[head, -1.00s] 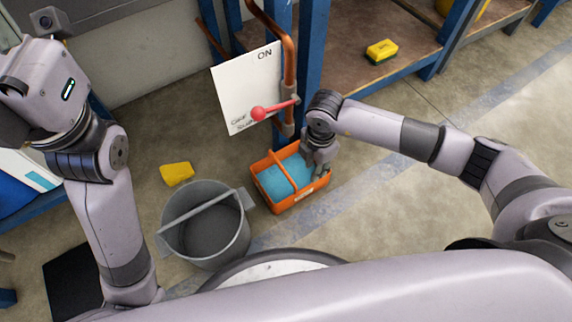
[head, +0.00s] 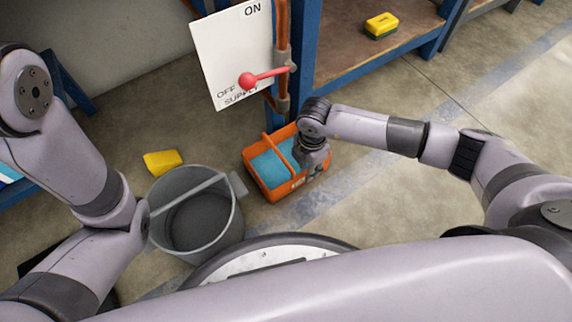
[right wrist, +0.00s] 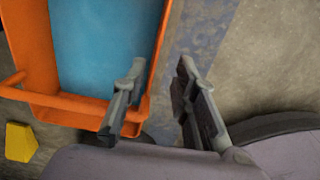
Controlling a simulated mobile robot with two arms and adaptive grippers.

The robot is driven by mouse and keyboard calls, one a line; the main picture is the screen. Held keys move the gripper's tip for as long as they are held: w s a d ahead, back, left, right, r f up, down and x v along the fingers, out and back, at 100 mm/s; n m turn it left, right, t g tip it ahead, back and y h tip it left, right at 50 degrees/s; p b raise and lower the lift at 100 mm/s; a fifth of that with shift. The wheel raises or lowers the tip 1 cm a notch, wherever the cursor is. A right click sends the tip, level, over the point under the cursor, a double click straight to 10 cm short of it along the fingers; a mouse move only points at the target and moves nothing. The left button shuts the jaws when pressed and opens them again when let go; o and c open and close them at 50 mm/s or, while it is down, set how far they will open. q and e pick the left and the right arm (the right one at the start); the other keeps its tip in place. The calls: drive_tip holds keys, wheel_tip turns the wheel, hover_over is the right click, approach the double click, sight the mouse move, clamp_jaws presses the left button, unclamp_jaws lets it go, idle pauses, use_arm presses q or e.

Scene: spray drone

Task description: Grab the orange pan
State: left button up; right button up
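The orange pan (head: 249,180) is an open rectangular tub on the floor, with blue inside and an orange bar across it. It also fills the upper left of the right wrist view (right wrist: 28,45). My right gripper (head: 314,172) is at the pan's right side in the head view. In the right wrist view my right gripper (right wrist: 160,68) is open, with one finger over the inside of the pan and the other outside its wall. The wall lies between the fingers; I cannot tell whether they touch it. My left gripper is out of view.
A white sign (head: 230,50) with a red lever (head: 262,76) and pipe stands behind. Another sponge (head: 381,25) lies on the blue-framed shelf. Floor at right is clear.

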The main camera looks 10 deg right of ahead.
sight(302, 173)
drive_tip(key=f+b, duration=0.1)
drive_tip(key=a+f+b, duration=0.1)
drive_tip(key=f+b, duration=0.3)
drive_tip(key=shift+w+a+f, duration=0.1)
drive_tip(key=shift+a+f, duration=0.05)
drive_tip(key=shift+a, duration=0.15)
drive_tip(key=shift+c, duration=0.2)
clamp_jaws()
idle(0.6)
drive_tip(key=shift+r, duration=0.2)
